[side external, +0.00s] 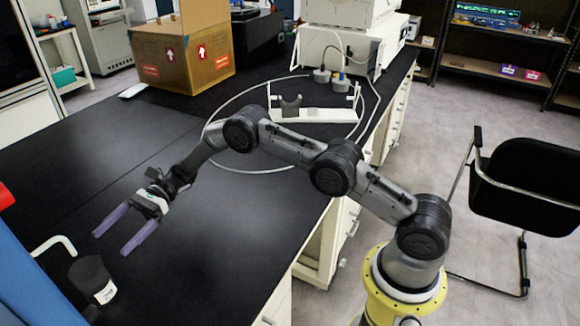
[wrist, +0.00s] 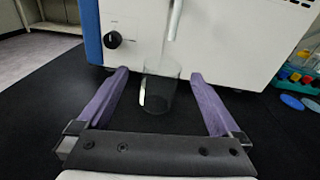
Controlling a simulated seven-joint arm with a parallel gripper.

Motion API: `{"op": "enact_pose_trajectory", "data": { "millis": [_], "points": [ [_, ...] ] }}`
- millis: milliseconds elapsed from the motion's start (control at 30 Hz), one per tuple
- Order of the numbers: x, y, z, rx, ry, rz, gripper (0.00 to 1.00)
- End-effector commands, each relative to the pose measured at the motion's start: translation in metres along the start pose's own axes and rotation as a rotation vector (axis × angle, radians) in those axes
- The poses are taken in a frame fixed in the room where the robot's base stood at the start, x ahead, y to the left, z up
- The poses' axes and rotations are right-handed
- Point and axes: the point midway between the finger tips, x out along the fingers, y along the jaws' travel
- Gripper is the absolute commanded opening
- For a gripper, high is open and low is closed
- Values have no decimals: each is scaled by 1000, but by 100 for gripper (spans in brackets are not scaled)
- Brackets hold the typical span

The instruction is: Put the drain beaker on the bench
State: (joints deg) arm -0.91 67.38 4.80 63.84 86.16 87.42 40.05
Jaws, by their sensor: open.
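The drain beaker (side external: 93,278) is a dark-looking cylinder with a white label, upright on the black bench (side external: 190,250) at the lower left. In the wrist view the beaker (wrist: 160,88) looks see-through and stands below a white drain tube (wrist: 174,20). The tube (side external: 55,243) also shows beside the beaker in the side view. My gripper (side external: 112,243) is open and empty, low over the bench, its purple fingers pointing toward the beaker. In the wrist view the beaker appears between and just beyond the fingertips (wrist: 160,73), apart from both.
The white and blue freeze dryer (wrist: 230,35) stands directly behind the beaker. Colored items (wrist: 300,78) and blue discs (wrist: 293,102) lie to its right. A cardboard box (side external: 180,60) and a white stand (side external: 312,115) are farther back. The middle of the bench is clear.

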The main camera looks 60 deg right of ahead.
Motion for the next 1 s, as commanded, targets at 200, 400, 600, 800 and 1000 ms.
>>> {"op": "enact_pose_trajectory", "data": {
  "millis": [200, 400, 600, 800, 1000],
  "points": [
    [-18, 38, 80, -227, 222, 102, 100],
    [-44, 93, 136, -453, 439, 209, 100],
    [-79, 160, 177, -686, 656, 324, 100],
    [-119, 231, 201, -920, 875, 448, 100],
    [-161, 301, 208, -1146, 1096, 590, 100]
  ]
}}
